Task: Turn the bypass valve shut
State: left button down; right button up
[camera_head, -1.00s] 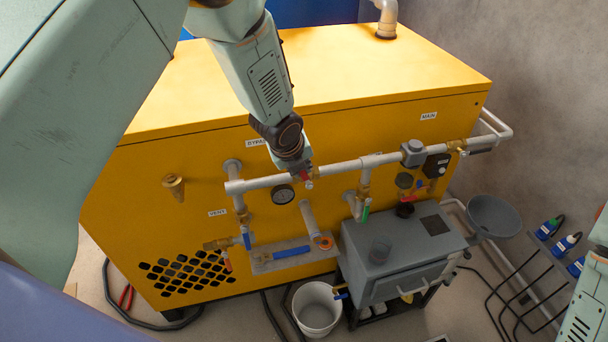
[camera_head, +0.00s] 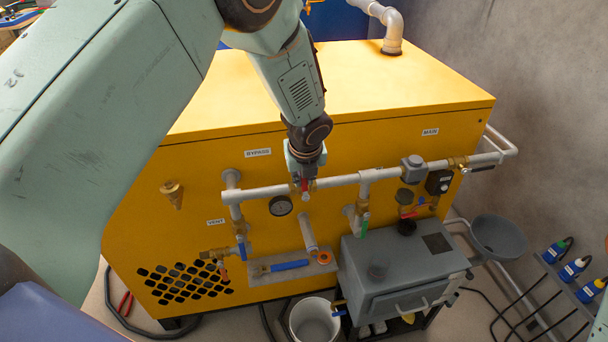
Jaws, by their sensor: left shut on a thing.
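The bypass valve (camera_head: 305,186) has a red handle and sits on the upper white pipe, below and right of the BYPASS label (camera_head: 258,153) on the yellow cabinet. My left gripper (camera_head: 304,181) comes down from above and is shut on the red handle, which shows only in part below the fingers. The handle's exact angle is hard to tell. Of my right arm only a sliver shows at the right edge; its gripper is out of the picture.
A pressure gauge (camera_head: 281,205) hangs just left of the valve. A blue vent handle (camera_head: 241,248) and a green handle (camera_head: 364,225) are on lower pipes. A grey box (camera_head: 400,268) stands right, a white bucket (camera_head: 314,322) below. A blue-handled wrench (camera_head: 284,266) lies on a shelf.

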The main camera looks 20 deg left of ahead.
pick_arm(q)
jog(key=shift+d+f+g+y+p, duration=0.1)
jog(key=shift+d+g+y+p, duration=0.1)
jog(key=shift+g+y+p, duration=0.1)
jog(key=shift+d, duration=0.1)
dwell(0.3)
jog(key=c, duration=1.3)
grip_release()
jog(key=shift+w, duration=0.1)
jog(key=shift+r, duration=0.3)
jog(key=v, duration=1.1)
jog(key=shift+r, duration=0.2)
jog(key=shift+s+d, duration=0.15)
jog(key=shift+s, duration=0.05)
